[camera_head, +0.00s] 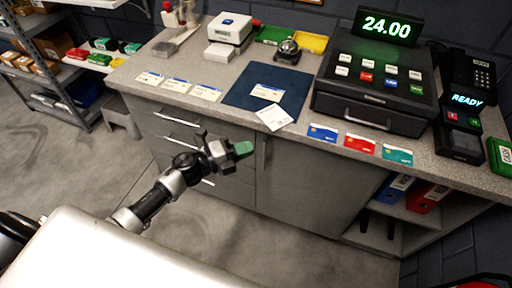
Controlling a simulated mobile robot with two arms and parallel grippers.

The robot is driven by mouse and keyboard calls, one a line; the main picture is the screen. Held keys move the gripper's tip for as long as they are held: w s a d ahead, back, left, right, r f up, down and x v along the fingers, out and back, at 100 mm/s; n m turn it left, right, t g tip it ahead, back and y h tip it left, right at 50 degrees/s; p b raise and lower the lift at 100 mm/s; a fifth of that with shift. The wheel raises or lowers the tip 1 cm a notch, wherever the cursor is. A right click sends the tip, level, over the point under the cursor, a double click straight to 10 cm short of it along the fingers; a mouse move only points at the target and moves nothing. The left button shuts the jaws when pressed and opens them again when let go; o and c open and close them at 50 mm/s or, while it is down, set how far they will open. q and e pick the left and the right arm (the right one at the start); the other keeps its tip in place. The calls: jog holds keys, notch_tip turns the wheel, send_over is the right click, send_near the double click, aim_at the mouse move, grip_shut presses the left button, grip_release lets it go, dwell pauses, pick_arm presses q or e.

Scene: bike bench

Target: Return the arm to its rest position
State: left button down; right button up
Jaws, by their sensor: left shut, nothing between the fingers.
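My left gripper (243,149) is in the head view, in front of the counter's cabinet doors and below the counter top. Its fingers are shut with nothing between them, and the green fingertip points right. My left arm (160,195) comes up from the lower left and is stretched partly out over the floor. The gripper appears clear of the counter (130,72). My right gripper is not in view; a small red and black part shows at the lower right corner.
Shelves (50,60) stand at the left, beside a grey step stool (120,115). The floor at left is open.

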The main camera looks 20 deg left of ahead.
pick_arm(q)
jog(key=shift+b+v, duration=0.65)
jog(key=shift+v, duration=2.45)
jog(key=s+a+f+n+y, duration=0.2)
jog(key=s+f+n+y, duration=0.15)
jog(key=f+n, duration=0.4)
jog(key=s+a+f+n+y, duration=0.2)
jog(key=f+n+y, duration=0.2)
jog(key=f, duration=0.7)
jog(key=s+a+f+n+y, duration=0.3)
jog(key=f+n+y, duration=0.15)
jog(key=f, duration=0.45)
jog(key=s+d+f+n+g, duration=0.2)
jog(key=s+f, duration=0.4)
jog(key=s, duration=0.4)
jog(key=s+d+f+n+g, duration=0.3)
jog(key=s+f+n+g, duration=0.1)
jog(key=s, duration=0.6)
jog(key=s+d+f+n+g+y, duration=0.1)
jog(key=s+f+g, duration=0.4)
jog(key=s, duration=0.5)
notch_tip(320, 180, down, 3)
jog(key=shift+s+d+r+n, duration=0.2)
jog(key=shift+d+n, duration=0.5)
jog(key=shift+n, duration=0.3)
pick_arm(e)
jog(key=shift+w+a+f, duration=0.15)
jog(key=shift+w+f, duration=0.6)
